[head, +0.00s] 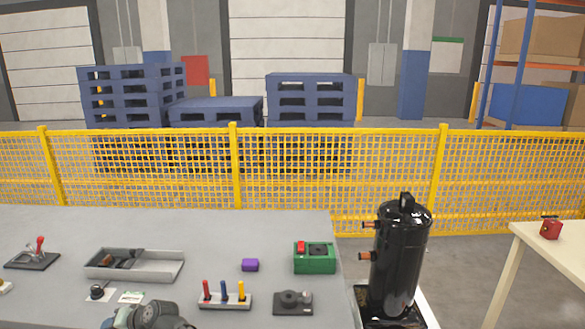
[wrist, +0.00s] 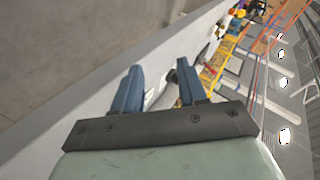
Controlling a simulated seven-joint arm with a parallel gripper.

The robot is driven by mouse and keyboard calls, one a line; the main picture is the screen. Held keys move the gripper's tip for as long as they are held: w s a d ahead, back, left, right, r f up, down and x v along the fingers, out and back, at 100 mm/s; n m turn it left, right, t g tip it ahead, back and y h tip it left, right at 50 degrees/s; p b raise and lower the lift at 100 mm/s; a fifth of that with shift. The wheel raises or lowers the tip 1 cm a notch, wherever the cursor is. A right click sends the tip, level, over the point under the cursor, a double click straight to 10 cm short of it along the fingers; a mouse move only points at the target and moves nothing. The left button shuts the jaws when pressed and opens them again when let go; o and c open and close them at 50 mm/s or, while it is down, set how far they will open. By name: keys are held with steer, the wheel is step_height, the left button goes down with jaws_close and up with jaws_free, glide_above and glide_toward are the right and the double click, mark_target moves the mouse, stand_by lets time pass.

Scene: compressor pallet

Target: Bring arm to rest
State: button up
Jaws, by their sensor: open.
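My gripper (wrist: 158,72) shows in the wrist view with its two blue fingers apart and nothing between them. The wrist view is steeply tilted, with the grey table surface and its edge behind the fingers. In the head view, part of my arm shows at the bottom edge, in front of the grey table (head: 230,228). The fingers cannot be made out in the head view, and the gripper's height above the table is not clear.
A black compressor (head: 398,260) stands right. A yellow fence (head: 330,165) runs behind.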

steer(key=s+a+f+m, duration=0.1)
steer(key=a+f, duration=0.1)
steer(key=f, duration=0.9)
steer(key=s+a+f+m, duration=0.1)
steer(key=f+m, duration=0.1)
steer(key=f, duration=0.9)
steer(key=d+f+h, duration=0.2)
steer(key=d+f, duration=0.5)
steer(key=d, duration=0.3)
steer(key=d+f+h, duration=0.3)
steer(key=d+f, duration=0.4)
steer(key=d, duration=0.4)
steer(key=s+d+f+g+h, duration=0.1)
steer(key=s+d+f, duration=0.2)
steer(key=d, duration=0.6)
steer(key=s+d+f+g+h, duration=0.1)
steer(key=s+d+f+g, duration=0.1)
steer(key=d, duration=0.6)
steer(key=s+d+f+g+h, duration=0.1)
steer(key=s+d+f, duration=0.2)
steer(key=d, duration=0.6)
steer(key=s+d+g+h, duration=0.3)
steer(key=s+d+g, duration=0.2)
steer(key=s+d, duration=1.5)
steer(key=shift+s+r+n, duration=0.25)
steer(key=shift+n, duration=0.05)
